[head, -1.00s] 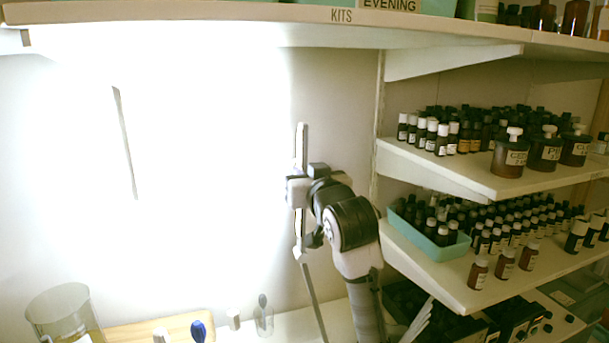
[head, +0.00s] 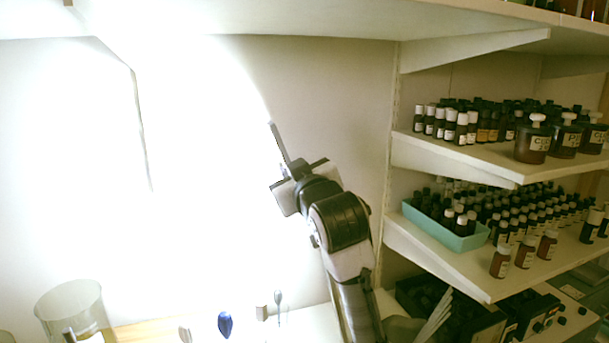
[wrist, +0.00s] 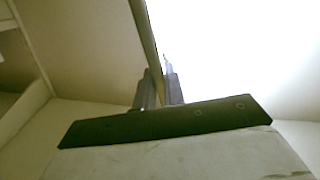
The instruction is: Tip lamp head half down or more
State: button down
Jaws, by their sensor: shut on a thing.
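The lamp head shows in the wrist view as a thin edge (wrist: 149,35) beside a blown-out white area. That edge runs down from the top to between the two fingers. My gripper (wrist: 157,88) is shut on this edge. In the head view my gripper (head: 277,160) is at the right border of the white glare, tilted, with one finger pointing up and left. The glare hides the lamp head's shape and its tilt there. A thin dark line (head: 142,125) shows inside the glare; I cannot tell which part it is.
A shelf (head: 290,22) spans overhead. To the right, side shelves (head: 445,262) carry several brown bottles and a teal tray (head: 440,228). Below left stand a clear beaker (head: 72,310) and a blue-topped item (head: 225,324). The wall between glare and side shelves is bare.

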jog(key=s+a+f+n+b, duration=0.2)
jog(key=a+f+n+b, duration=0.1)
jog(key=a+n, duration=0.1)
jog(key=shift+a+f, duration=0.4)
jog(key=shift+a, duration=0.5)
jog(key=c, duration=1.5)
grip_release()
jog(key=b+v, duration=0.3)
jog(key=v, duration=1)
jog(key=shift+s+d+b, duration=0.15)
jog(key=shift+s+b, duration=0.15)
jog(key=shift+s, duration=0.05)
